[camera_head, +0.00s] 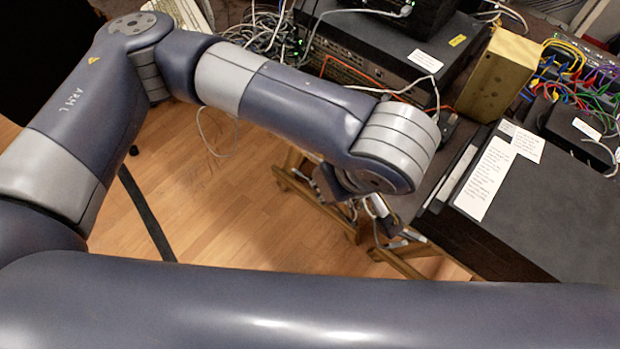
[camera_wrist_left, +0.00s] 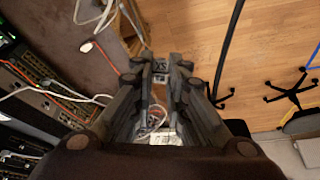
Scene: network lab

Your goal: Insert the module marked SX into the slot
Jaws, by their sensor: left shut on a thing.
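The module marked SX (camera_wrist_left: 160,68) is between the fingertips of my left gripper (camera_wrist_left: 160,72) in the left wrist view, with its lettering upside down. My left gripper is shut on it. In the head view my left gripper (camera_head: 385,222) is mostly hidden under its own wrist, beside the table edge and over the floor. I cannot make out the module there. The slot cannot be picked out in either view. My right gripper is not in view.
A large black box (camera_head: 560,215) with white labels lies at the right. A black rack unit (camera_head: 385,50) with cables stands at the back, beside a gold box (camera_head: 497,75). Coloured cables (camera_head: 565,60) crowd the far right. Wooden floor (camera_head: 240,215) lies below my left arm.

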